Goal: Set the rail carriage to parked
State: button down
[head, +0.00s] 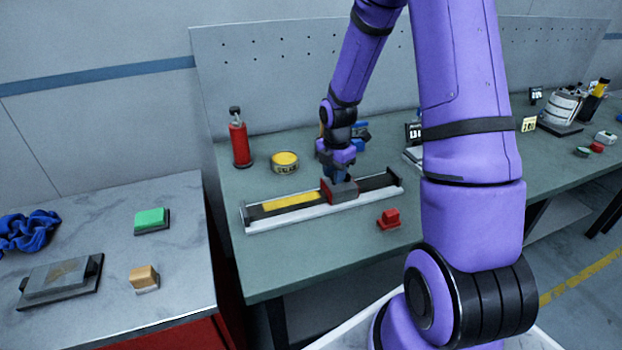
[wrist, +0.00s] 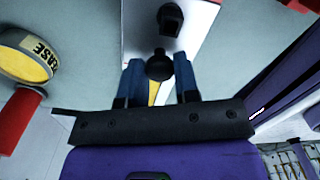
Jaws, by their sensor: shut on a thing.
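The rail (head: 265,224) is a long pale base with a dark track, lying on the green bench. A yellow zone (head: 289,201) covers much of its left half. My gripper (head: 338,177) is down on top of the carriage. In the wrist view, the blue fingers of my gripper (wrist: 160,76) close around a round black knob (wrist: 159,65). The rest of the carriage is hard to make out there.
A yellow grease can (head: 285,162) and a red bottle (head: 240,143) stand behind the rail's left part. A red block-like item (head: 389,219) lies in front of its right part. My arm hides some bench at right.

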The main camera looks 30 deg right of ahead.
jog(key=s+d, duration=0.1)
jog(key=d, duration=0.3)
jog(key=s+d, duration=0.1)
jog(key=d, duration=0.9)
jog(key=shift+s, duration=0.4)
jog(key=c, duration=0.9)
grip_release()
jog(key=shift+d, duration=0.1)
jog(key=shift+c, duration=0.2)
jog(key=shift+o, duration=0.5)
notch_tip(320, 180, up, 11)
jog(key=shift+f, duration=0.1)
